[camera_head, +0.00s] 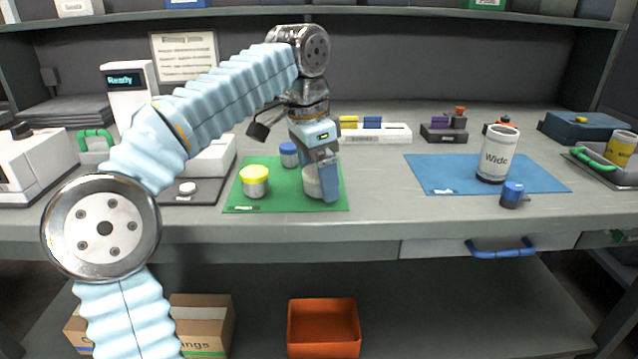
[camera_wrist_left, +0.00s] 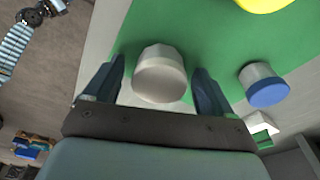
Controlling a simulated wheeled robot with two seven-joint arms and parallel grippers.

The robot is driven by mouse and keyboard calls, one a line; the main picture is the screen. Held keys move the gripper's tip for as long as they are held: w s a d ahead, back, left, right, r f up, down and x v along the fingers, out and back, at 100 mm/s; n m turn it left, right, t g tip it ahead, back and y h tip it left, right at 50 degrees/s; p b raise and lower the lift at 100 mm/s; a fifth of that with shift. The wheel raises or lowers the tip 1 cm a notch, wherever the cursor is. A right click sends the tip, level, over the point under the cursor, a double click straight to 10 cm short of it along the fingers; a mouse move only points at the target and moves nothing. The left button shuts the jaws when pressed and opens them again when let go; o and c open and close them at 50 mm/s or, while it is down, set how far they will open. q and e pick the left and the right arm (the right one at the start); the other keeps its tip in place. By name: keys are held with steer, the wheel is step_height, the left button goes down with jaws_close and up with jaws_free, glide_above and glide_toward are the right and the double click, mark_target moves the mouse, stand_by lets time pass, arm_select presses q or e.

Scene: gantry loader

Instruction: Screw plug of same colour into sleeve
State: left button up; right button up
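My left gripper (camera_head: 322,188) points down over the green mat (camera_head: 285,202). In the left wrist view its two fingers (camera_wrist_left: 159,72) stand apart on either side of a pale grey-white round piece (camera_wrist_left: 160,78), with a gap showing on each side. That piece also shows in the head view (camera_head: 312,183), partly hidden by the gripper. A white piece with a yellow top (camera_head: 255,181) stands to its left on the mat. A piece with a blue top (camera_head: 289,154) stands behind; it shows in the wrist view (camera_wrist_left: 265,88). My right gripper is not in view.
A tray (camera_head: 598,172) with a yellow-banded cylinder (camera_head: 621,149) is far right. The bench between the mats is clear.

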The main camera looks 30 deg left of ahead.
arm_select(q)
steer(key=c, duration=1.2)
